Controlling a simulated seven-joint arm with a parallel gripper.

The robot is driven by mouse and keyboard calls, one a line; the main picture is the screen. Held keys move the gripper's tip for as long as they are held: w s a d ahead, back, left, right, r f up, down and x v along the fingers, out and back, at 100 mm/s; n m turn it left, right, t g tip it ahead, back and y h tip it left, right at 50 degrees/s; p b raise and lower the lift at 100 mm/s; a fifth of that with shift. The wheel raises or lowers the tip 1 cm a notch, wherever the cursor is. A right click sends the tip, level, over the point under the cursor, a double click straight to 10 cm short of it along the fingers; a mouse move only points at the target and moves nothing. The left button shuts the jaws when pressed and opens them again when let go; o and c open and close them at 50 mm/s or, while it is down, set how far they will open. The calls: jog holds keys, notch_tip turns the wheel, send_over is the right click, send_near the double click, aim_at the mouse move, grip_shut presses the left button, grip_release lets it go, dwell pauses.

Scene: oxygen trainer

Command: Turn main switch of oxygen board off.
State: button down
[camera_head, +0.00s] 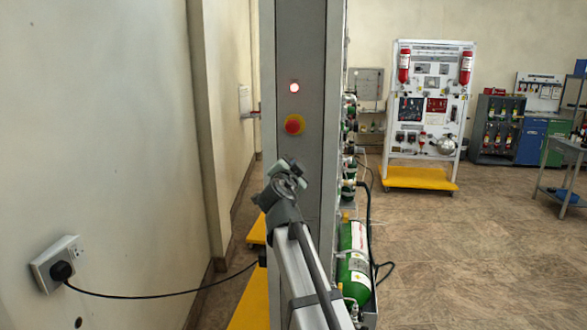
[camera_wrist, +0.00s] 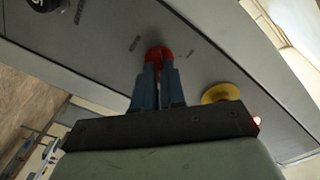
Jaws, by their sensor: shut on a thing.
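The oxygen board's narrow grey side panel (camera_head: 318,130) stands upright in the middle of the head view. My gripper (camera_head: 284,178) is against this panel, below the yellow-and-red emergency stop button (camera_head: 294,125). In the wrist view my gripper (camera_wrist: 158,75) has its two blue-grey fingers shut on a red switch knob (camera_wrist: 158,53). The fingers hide part of the knob, and my arm hides it in the head view. I cannot tell the knob's exact angle.
The yellow button collar (camera_wrist: 220,93) is close beside my gripper. A black round part (camera_wrist: 45,3) is at the panel's other end. A black cable runs from the wall socket (camera_head: 56,263) towards the board. Open floor lies further right.

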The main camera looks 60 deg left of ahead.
jog(key=shift+s+a+n, duration=0.15)
jog(key=shift+n, duration=4.35)
jog(key=shift+s+a+n, duration=0.1)
jog(key=shift+n, duration=4.4)
jog(key=c, duration=1.2)
grip_release()
